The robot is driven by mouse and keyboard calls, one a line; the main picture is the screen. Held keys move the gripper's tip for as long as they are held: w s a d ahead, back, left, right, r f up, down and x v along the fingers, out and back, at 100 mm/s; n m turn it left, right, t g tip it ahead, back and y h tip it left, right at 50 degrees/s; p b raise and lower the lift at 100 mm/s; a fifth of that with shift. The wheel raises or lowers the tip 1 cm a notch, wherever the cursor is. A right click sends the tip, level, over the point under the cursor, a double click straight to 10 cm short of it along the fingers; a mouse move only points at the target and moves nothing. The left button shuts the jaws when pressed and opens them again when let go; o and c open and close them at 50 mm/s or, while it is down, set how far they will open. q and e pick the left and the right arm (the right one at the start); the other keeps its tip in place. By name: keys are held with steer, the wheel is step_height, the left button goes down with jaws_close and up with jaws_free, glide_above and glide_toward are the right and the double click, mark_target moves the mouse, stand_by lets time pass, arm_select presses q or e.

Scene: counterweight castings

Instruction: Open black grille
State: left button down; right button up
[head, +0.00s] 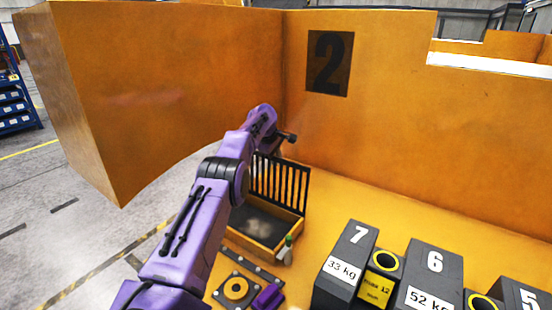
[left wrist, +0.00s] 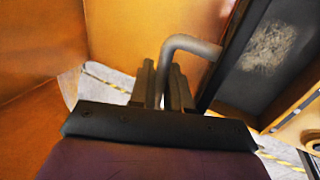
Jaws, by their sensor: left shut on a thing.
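The black grille (head: 280,181) stands raised, roughly upright, at the back of a shallow orange-framed box (head: 284,234). The box's dark floor is exposed, with a pale scuffed patch on it. My left gripper (left wrist: 166,84) is shut on a grey bent handle (left wrist: 193,44), which passes between its fingers in the left wrist view. In the head view my left arm reaches over the box from the left, and its dark end is just above the grille's top. How the handle joins the grille is hidden. My right gripper is not in view.
Orange walls rise behind and left, one marked 2 (head: 328,63). A plate with a yellow ring (head: 236,289) lies in front.

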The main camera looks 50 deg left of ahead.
arm_select(q)
steer(key=shift+w+d, duration=0.1)
steer(key=c, duration=1.3)
jaws_free()
steer(key=shift+f, duration=0.1)
steer(key=shift+o, duration=0.2)
steer(key=shift+f, duration=0.1)
steer(key=shift+w+f, duration=0.1)
steer(key=shift+w, duration=0.15)
steer(key=shift+s+a, duration=0.15)
steer(key=shift+a, duration=0.05)
